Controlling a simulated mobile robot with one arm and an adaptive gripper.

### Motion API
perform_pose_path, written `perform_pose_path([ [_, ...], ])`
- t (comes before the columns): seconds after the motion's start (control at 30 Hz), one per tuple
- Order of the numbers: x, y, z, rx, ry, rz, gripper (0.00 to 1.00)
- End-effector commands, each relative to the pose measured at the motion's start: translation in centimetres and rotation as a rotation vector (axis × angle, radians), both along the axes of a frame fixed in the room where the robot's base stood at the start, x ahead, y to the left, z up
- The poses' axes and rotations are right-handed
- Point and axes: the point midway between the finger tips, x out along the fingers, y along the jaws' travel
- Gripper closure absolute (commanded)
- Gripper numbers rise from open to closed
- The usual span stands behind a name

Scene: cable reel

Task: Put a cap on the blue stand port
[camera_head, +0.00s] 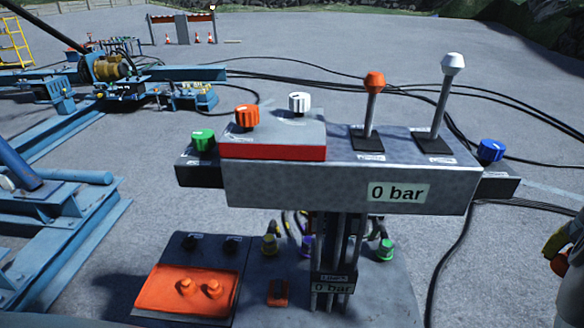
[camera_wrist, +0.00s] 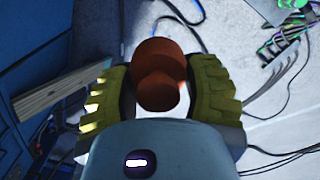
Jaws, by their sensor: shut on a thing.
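My gripper (camera_wrist: 160,92) is shut on an orange-brown cap (camera_wrist: 160,57), which sits between its yellow ribbed pads in the wrist view. Part of my gripper also shows at the right edge of the head view (camera_head: 561,243). Two orange caps (camera_head: 199,288) sit on an orange tray (camera_head: 160,305) at the lower left of the head view. Blue steel stands (camera_head: 75,205) fill the left of the head view. A dark blue structure (camera_wrist: 45,35) is at the left of the wrist view. I cannot make out the blue stand port in either view.
A grey control console (camera_head: 290,182) with coloured knobs and two levers stands mid-view, reading 0 bar. Coloured fittings, such as a green one (camera_head: 385,249), sit on its base. Black cables (camera_head: 445,245) cross the ground. Open paving (camera_head: 330,45) lies behind the console.

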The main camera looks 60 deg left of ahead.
Motion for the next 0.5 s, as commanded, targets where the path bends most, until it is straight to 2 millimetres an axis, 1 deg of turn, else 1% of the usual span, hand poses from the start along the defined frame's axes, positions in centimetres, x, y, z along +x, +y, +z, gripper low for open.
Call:
perform_pose_path([
  [0.5, -0.02, 0.33, -0.72, 0.004, 0.000, -0.001, 0.86],
])
